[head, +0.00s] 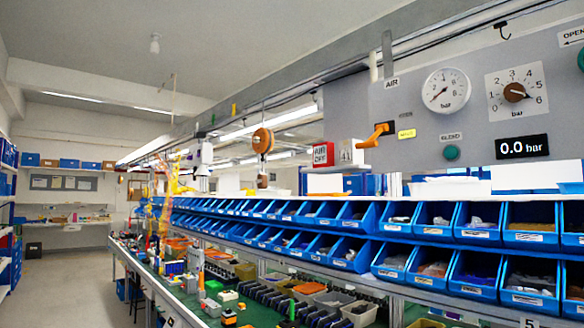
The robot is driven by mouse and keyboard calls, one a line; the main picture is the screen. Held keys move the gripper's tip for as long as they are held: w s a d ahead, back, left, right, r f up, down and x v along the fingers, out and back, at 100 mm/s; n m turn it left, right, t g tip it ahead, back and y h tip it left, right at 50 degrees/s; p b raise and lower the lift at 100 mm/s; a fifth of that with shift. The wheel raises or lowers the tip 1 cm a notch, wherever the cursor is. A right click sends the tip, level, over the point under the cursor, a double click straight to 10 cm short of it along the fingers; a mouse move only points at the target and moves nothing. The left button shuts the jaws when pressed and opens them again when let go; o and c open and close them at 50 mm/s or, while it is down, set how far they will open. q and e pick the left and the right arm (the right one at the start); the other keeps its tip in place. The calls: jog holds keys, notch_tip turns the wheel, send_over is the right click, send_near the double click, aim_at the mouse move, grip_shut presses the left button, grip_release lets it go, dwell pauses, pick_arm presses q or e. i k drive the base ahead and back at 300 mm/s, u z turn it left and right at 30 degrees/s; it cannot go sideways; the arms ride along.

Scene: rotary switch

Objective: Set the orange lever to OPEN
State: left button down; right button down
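The orange lever (375,137) is on the left part of a grey control panel (425,115), right of centre in the head view. Its handle slants down to the left from a dark mount at its upper end. A small yellow label (406,133) sits just right of it, its text too small to read surely. A white sign reading OPEN (572,36) with an arrow is at the panel's upper right, cut by the picture edge. Neither of my grippers is in view, so nothing is seen touching the lever.
The panel also carries a round bar gauge (447,90), a dial with a brown knob (515,91), a green button (452,152) and a display reading 0.0 bar (522,147). Blue bins (478,222) fill shelves below. A cluttered green bench (250,312) runs underneath; aisle floor (75,285) is clear at left.

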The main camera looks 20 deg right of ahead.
aim_at(371, 142)
jog(key=z, duration=0.2)
jog(key=i, duration=1.1)
jog(key=z, duration=0.6)
